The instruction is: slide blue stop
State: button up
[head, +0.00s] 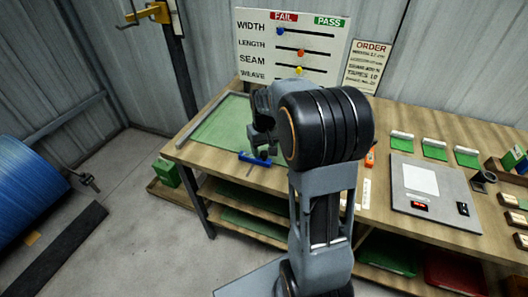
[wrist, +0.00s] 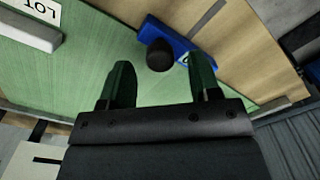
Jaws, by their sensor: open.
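The blue stop (head: 254,159) is a short blue bar at the front edge of the green cutting area on the wooden bench. In the wrist view the blue stop (wrist: 196,47) lies at a slant, with a round black knob (wrist: 160,55) on it. My gripper (head: 262,150) is low over the bench at the blue stop and partly hidden by my arm in the head view. In the wrist view my gripper (wrist: 161,84) has its two fingers apart, with the knob just beyond and between their tips. I cannot tell whether the right finger touches the stop.
The green mat (head: 222,128) has a grey rail (head: 203,117) along its left side. A white board (head: 290,47) with coloured sliders stands behind the bench. A grey scale (head: 432,190) and several green-topped blocks (head: 434,148) are to the right.

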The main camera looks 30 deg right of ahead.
jog(key=shift+f, duration=0.8)
jog(key=shift+c, duration=0.4)
grip_shut()
